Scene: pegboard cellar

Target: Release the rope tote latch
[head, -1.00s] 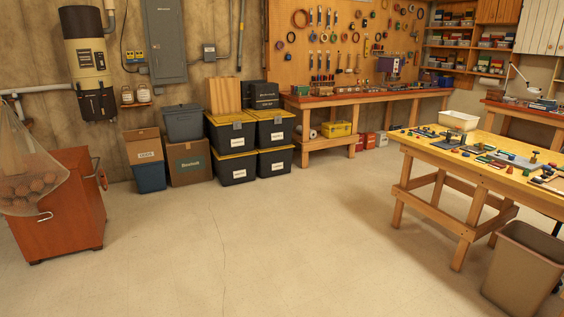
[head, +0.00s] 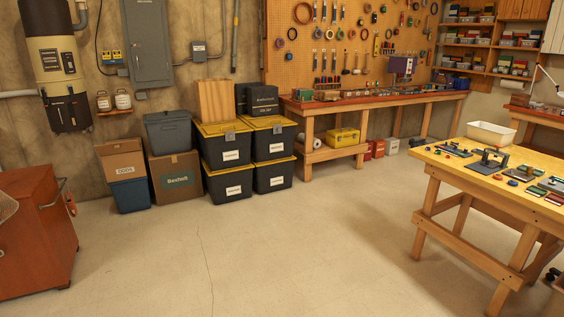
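Several black totes with yellow lids stand in two stacks by the back wall. The upper left tote (head: 222,154) and upper right tote (head: 285,143) each show a grey latch at the lid's front edge, the left latch (head: 230,136) and the right latch (head: 277,129). Below are the lower left tote (head: 222,184) and lower right tote (head: 264,181). Their white labels are too small to read, so I cannot tell which holds rope. Whether the latches are fastened is also unclear. Neither of my grippers is in view.
Open floor (head: 240,260) lies before the totes. A wooden board (head: 215,100) and dark cases (head: 262,100) sit on the totes. Cardboard boxes (head: 176,180) stand left of them, a red cabinet (head: 38,230) at far left, a yellow-topped worktable (head: 470,190) at right.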

